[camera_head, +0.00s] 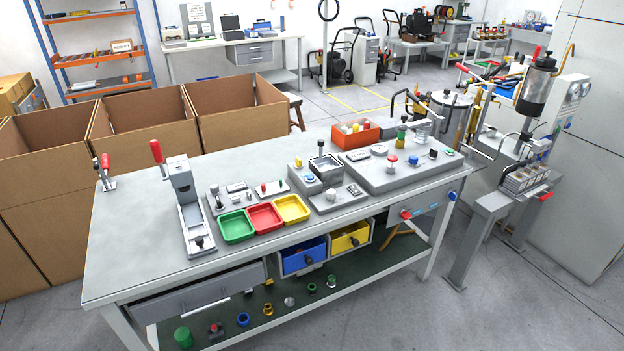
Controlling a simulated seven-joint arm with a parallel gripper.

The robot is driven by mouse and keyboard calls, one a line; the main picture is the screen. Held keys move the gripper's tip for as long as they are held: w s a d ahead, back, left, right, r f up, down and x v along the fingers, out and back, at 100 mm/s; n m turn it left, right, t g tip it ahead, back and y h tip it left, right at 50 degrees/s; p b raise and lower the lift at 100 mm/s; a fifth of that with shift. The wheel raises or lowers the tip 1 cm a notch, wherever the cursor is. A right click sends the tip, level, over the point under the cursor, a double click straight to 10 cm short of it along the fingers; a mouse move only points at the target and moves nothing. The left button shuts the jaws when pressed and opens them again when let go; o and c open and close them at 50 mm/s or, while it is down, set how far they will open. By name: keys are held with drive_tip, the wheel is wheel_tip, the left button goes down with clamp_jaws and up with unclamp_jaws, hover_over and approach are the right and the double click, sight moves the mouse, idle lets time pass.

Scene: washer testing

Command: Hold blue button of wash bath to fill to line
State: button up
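A small grey unit with a square, clear-walled bath (326,165) stands near the middle of the workbench; it looks like the wash bath. A blue button (310,179) sits on its front left part, and a yellow knob (298,162) is behind the button. A black-topped upright post (320,146) rises at the bath. The fill line and the water level are too small to make out. My gripper is not in view, and nothing is seen touching the blue button. Another blue button (433,154) is on the larger grey panel (385,180) to the right.
Green (237,239), red (265,229) and yellow (305,220) trays lie left of the bath on the workbench (130,225). A red-handled press (183,190) stands farther left. An orange bin (341,137) is behind. Cardboard boxes (240,131) line the back edge. The bench's left front is clear.

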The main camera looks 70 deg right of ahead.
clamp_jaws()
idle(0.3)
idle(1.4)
